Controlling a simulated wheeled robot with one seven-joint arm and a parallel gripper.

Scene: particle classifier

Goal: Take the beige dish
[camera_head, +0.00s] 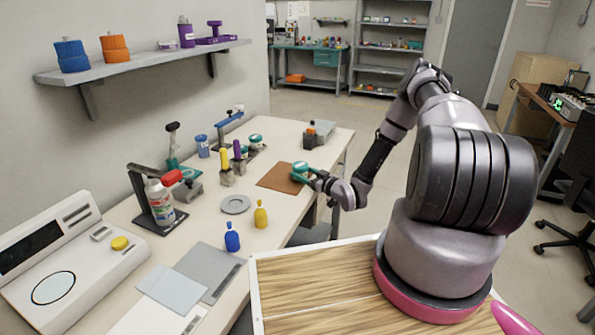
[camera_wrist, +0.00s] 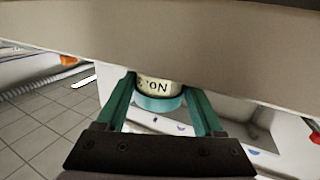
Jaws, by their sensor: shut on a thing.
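The beige dish (camera_wrist: 158,86), cream with a teal band at its lower edge and dark letters, sits between the two green fingers in the wrist view. My gripper (camera_wrist: 160,96) is shut on it, one finger on each side. In the head view my gripper (camera_head: 301,174) is at the right edge of the brown mat (camera_head: 272,180) on the table. There the dish is small and mostly covered by the fingers; I cannot tell whether it touches the mat.
A dark holder (camera_head: 310,140) stands behind my gripper.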

